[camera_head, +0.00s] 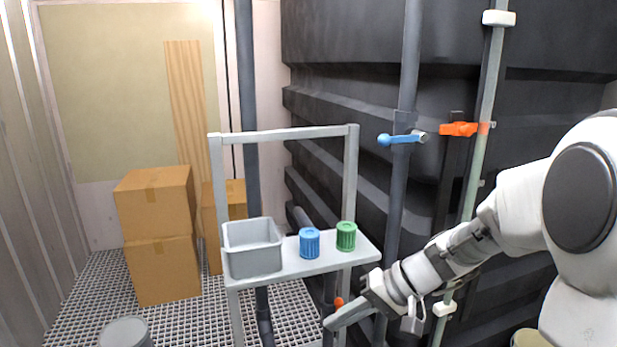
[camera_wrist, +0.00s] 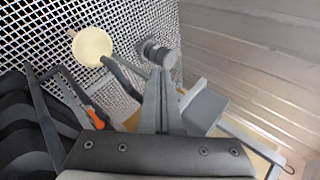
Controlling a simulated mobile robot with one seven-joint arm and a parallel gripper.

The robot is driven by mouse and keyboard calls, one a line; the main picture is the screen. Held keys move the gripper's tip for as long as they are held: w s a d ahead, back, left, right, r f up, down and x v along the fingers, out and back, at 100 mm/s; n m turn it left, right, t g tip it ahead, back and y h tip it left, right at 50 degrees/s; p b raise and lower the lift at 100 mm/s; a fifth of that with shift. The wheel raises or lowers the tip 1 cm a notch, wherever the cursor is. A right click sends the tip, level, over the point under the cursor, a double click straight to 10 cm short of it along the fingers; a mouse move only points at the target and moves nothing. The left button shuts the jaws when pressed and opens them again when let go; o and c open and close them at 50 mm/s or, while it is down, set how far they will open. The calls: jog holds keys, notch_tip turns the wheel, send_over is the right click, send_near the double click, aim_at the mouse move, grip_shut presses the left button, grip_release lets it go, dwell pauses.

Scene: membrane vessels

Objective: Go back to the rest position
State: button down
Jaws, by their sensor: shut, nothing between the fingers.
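My gripper (camera_head: 345,316) is in the head view at the lower middle, low and to the right of the shelf stand, with my arm reaching in from the right. Its fingers are shut and hold nothing. In the wrist view the closed fingers (camera_wrist: 161,75) point up the picture, over the grating floor. The shelf (camera_head: 300,266) carries a grey bin (camera_head: 252,262), a blue ribbed cap (camera_head: 309,243) and a green ribbed cap (camera_head: 346,236). The gripper is apart from all of these in the head view.
Dark ribbed vessels fill the right side. Pipes there carry a blue valve handle (camera_head: 398,139) and an orange one (camera_head: 459,129); a lower orange handle (camera_wrist: 95,117) shows in the wrist view. Cardboard boxes (camera_head: 160,235) stand at the left back.

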jog(key=s+d+r+t+h+p, duration=0.2)
jog(key=s+d+r+h, duration=0.2)
jog(key=s+r, duration=0.3)
jog(key=s+d+r+n+t+h+p, duration=0.1)
jog(key=s+d+r+t+h+p, duration=0.1)
jog(key=s+d+r+h, duration=0.2)
jog(key=s+r+h, duration=0.1)
jog(key=s+r, duration=0.2)
jog(key=s, duration=0.3)
jog(key=shift+s+d+p, duration=0.25)
jog(key=shift+p, duration=0.15)
